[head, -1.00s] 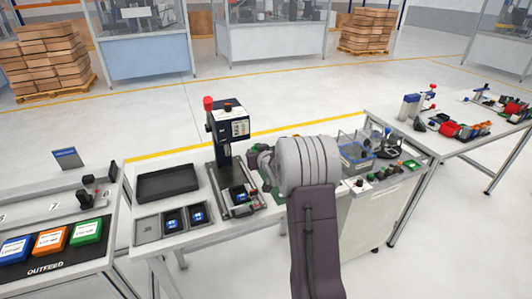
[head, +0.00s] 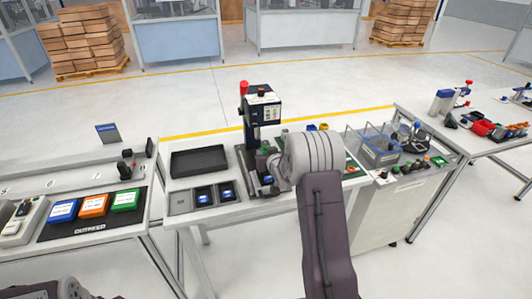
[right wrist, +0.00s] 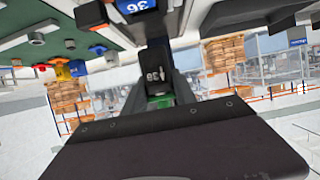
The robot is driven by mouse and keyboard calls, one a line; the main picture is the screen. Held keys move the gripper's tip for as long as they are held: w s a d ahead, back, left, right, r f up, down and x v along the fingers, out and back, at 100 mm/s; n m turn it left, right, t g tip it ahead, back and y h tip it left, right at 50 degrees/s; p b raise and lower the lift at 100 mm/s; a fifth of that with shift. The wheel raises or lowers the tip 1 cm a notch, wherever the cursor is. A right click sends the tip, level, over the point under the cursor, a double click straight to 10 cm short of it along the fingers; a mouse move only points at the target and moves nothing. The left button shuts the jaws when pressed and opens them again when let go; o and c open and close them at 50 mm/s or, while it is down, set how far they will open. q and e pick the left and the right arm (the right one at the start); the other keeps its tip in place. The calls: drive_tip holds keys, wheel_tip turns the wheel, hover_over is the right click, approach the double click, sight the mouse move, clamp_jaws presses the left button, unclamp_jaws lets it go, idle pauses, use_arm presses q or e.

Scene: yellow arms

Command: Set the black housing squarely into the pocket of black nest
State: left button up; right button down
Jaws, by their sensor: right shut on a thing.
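My right gripper (head: 267,165) is low at the foot of the bench press (head: 262,108), mostly hidden by its own wrist. It is shut on a small black housing with a blue face (head: 268,181), at the press base. In the right wrist view, a blue face marked 36 (right wrist: 136,5) shows at the top edge, cut off. The black nest cannot be made out clearly under the gripper, so I cannot tell whether the housing sits flat or square. My left gripper is not in view; only dark parts of mine show at the bottom left.
Left of the press are an empty black tray (head: 198,151) and two blue-faced units (head: 204,195) (head: 227,190) in pockets. A clear bin (head: 378,150) and buttons (head: 400,170) stand right. The outfeed table (head: 95,237) is at the left.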

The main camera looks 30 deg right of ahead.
drive_tip(key=shift+f+b, duration=1.95)
drive_tip(key=shift+f, duration=0.75)
drive_tip(key=shift+f+b, duration=0.45)
drive_tip(key=c, duration=0.9)
unclamp_jaws()
drive_tip(key=shift+s, duration=0.1)
drive_tip(key=v, duration=0.9)
